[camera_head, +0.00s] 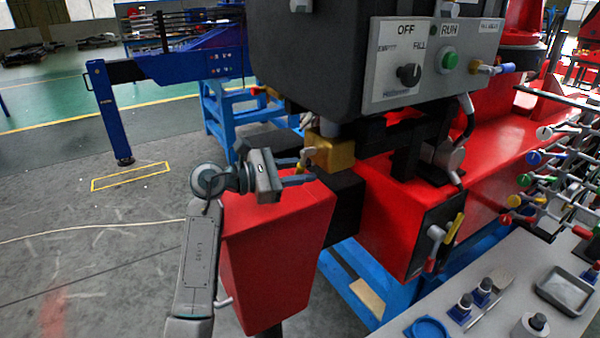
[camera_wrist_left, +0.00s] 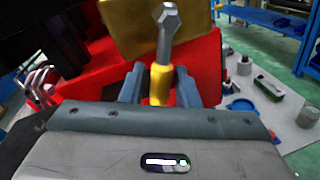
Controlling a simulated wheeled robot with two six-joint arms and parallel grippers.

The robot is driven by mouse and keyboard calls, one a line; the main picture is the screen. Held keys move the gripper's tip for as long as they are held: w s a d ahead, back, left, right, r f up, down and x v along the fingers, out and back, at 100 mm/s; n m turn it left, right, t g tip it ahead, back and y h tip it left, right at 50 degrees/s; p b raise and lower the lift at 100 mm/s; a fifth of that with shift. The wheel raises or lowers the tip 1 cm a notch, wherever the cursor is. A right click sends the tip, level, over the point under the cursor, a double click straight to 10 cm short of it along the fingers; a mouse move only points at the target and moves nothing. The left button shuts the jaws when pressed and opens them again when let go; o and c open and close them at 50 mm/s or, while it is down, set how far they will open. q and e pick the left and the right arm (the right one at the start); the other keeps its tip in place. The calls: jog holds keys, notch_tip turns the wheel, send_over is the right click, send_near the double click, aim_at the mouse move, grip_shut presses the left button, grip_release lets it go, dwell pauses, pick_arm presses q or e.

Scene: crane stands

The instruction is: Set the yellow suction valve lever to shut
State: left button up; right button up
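The yellow suction valve lever (camera_wrist_left: 160,84) has a yellow grip and a grey stem with a hexagonal end. It stands in front of a brass-yellow valve block (camera_head: 335,153), which also shows in the left wrist view (camera_wrist_left: 140,22). In the head view, the lever (camera_head: 304,159) is small and points down and left from the block. My left gripper (camera_head: 307,172) is at the lever. In the left wrist view, its two fingers (camera_wrist_left: 160,90) stand apart on either side of the yellow grip, with narrow gaps visible. My right gripper is not in view.
A dark control box with a grey panel (camera_head: 385,83) hangs above the valve. A red tapered tank (camera_head: 275,255) stands just below my gripper. A red machine body (camera_head: 400,210) and a grey bench (camera_head: 475,290) with small parts lie right. Open floor is left.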

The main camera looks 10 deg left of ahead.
pick_arm(q)
jog(key=shift+o, duration=0.5)
jog(key=shift+s+a+f+b, duration=0.1)
jog(key=shift+s+a+b, duration=0.1)
jog(key=shift+a+b, duration=0.3)
jog(key=b+v, duration=0.3)
jog(key=v, duration=0.5)
jog(key=shift+a, duration=0.25)
jog(key=shift+s+a, duration=0.35)
jog(key=shift+a, duration=0.1)
jog(key=shift+a+r, duration=0.1)
jog(key=shift+r, duration=0.1)
